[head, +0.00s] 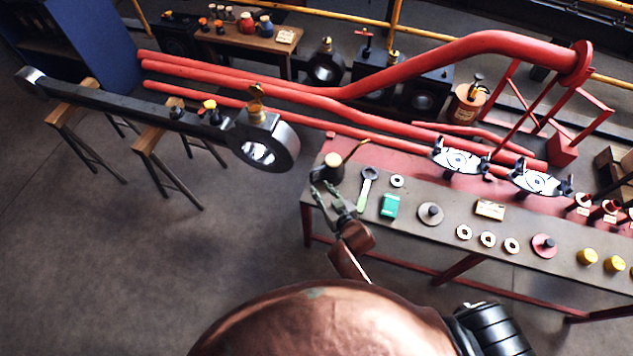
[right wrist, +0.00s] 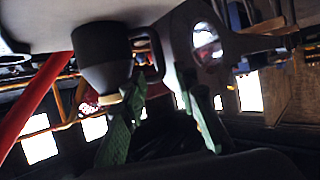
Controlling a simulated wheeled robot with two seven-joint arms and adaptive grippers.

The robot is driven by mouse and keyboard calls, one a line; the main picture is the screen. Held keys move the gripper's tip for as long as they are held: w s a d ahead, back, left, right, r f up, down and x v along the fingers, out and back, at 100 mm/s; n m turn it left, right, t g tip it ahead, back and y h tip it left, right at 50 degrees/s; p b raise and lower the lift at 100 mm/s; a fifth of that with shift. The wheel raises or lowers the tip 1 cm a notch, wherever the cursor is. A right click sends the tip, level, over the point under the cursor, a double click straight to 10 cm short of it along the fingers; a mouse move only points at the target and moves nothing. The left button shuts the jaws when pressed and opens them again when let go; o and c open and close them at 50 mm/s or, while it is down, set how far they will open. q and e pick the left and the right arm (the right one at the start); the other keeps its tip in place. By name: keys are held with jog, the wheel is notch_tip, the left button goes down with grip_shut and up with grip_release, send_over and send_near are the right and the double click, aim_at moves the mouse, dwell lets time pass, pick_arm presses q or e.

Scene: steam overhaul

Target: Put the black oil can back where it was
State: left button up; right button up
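The black oil can (head: 333,168), with a pale top and a thin spout pointing up and right, stands upright on the left end of the workbench (head: 400,230). In the right wrist view, which is upside down, the can (right wrist: 103,58) shows with its loop handle toward the gripper. My right gripper (head: 335,190) is just in front of the can. In the wrist view its two green fingers (right wrist: 165,82) are spread, with the handle close to the left fingertip. Whether they touch is unclear. My left gripper is not in view.
Beside the can lie a green-handled wrench (head: 364,190), a small white ring (head: 397,181) and a green box (head: 390,206). Red pipes (head: 300,95) run behind the bench. A large connecting rod (head: 140,108) rests on trestles at left. Floor left of the bench is clear.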

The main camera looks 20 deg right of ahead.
jog(key=shift+v, duration=1.4)
